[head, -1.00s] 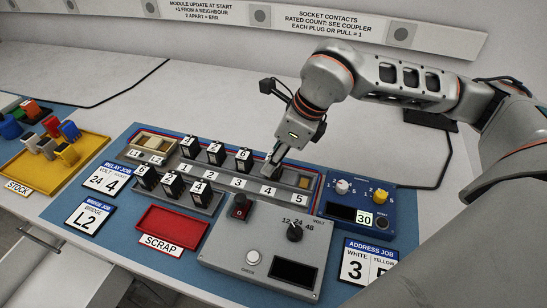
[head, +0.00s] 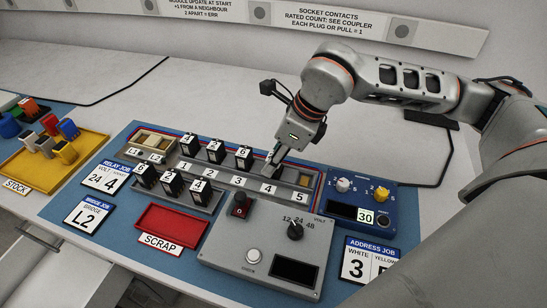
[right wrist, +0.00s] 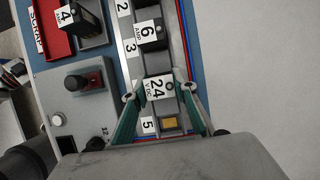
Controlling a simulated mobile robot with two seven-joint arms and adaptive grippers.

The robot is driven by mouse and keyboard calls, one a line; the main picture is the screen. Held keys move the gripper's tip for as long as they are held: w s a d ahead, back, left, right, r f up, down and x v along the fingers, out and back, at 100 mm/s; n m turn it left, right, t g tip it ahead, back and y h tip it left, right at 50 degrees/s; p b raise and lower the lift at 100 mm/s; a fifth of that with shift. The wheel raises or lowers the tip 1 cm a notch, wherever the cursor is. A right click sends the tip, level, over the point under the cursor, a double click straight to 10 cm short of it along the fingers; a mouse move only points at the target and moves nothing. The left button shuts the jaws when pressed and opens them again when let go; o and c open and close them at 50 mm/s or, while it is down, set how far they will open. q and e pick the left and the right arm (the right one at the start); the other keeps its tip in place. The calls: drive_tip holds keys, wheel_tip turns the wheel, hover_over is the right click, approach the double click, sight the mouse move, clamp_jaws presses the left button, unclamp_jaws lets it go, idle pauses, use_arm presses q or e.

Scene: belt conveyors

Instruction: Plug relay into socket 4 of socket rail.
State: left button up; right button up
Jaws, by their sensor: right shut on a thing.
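The relay (right wrist: 158,87), a black block with a white "24 VDC" label, stands between the two fingers of my right gripper (right wrist: 160,82) in the right wrist view. In the head view my right gripper (head: 272,164) reaches down to the grey socket rail (head: 228,178) behind the number 4 label (head: 269,188), and mostly hides the relay. The relay lines up with the rail between labels 3 and 5. I cannot tell whether it is fully seated. My left gripper is not in view.
Black modules stand behind labels 1, 2 and 3; the nearest (head: 244,158) is close to my gripper. Socket 5 (right wrist: 169,122) shows a yellowish block. A holder with three modules (head: 171,185), a red scrap tray (head: 172,222) and a grey tester (head: 262,250) stand in front.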

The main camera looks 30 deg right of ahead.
drive_tip(key=shift+f, duration=0.35)
idle(0.5)
drive_tip(key=o, duration=1.1)
drive_tip(key=o, duration=0.5)
drive_tip(key=shift+r, duration=0.15)
